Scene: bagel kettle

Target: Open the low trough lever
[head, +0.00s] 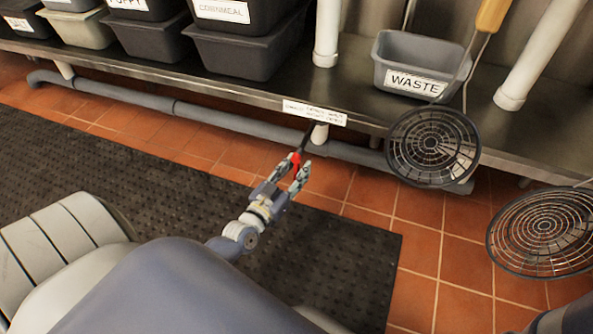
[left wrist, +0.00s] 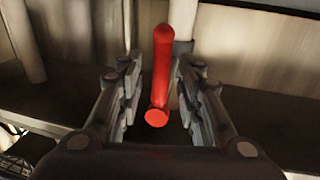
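The low lever has a red handle (head: 296,159) on a dark arm, below the front edge of the steel shelf and under a white label (head: 314,112). In the left wrist view the red handle (left wrist: 161,75) stands between the two fingers. My left gripper (head: 293,172) is open around the handle, and it also shows in the left wrist view (left wrist: 160,95). Gaps show between the handle and both fingers. The label's text is too small to read fully. My right gripper is not in view.
The steel shelf (head: 265,104) holds a grey WASTE bin (head: 405,70) and several dark bins. A grey pipe (head: 230,118) runs below it. Round wire skimmers (head: 433,146) hang at the right. A black mat (head: 110,160) lies on the red tile floor.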

